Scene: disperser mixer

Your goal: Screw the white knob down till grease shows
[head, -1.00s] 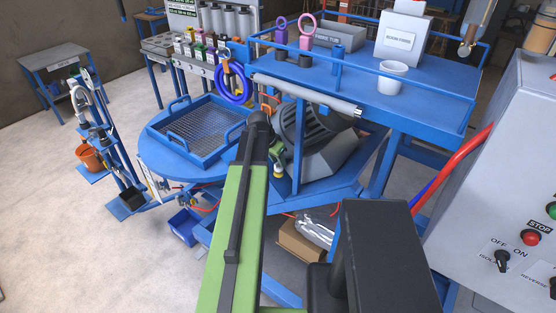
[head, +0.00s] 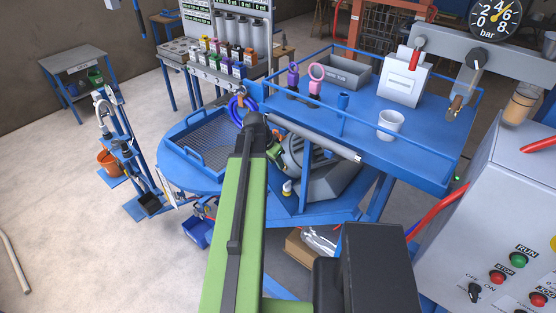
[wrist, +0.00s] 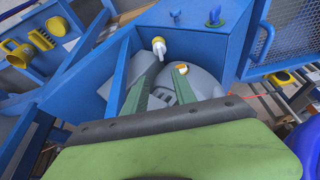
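A small white knob with a yellow part (wrist: 158,46) stands out from a blue panel, just beyond my fingertips in the wrist view. A small white and yellow piece (head: 287,188), seemingly the same knob, shows below my gripper in the head view. My gripper (wrist: 157,85) is open, its two green fingers apart with nothing held between them. The knob appears ahead of the gap, apart from both fingers. In the head view my gripper (head: 275,151) is partly hidden by my arm. I cannot make out any grease.
A grey ribbed motor-like body (head: 305,160) lies close to the fingers. Blue frame walls (wrist: 202,45) stand around the knob. A blue shelf (head: 360,118) with a white cup (head: 390,124) is above right. A grey control cabinet (head: 500,220) stands at right. Floor at left is mostly clear.

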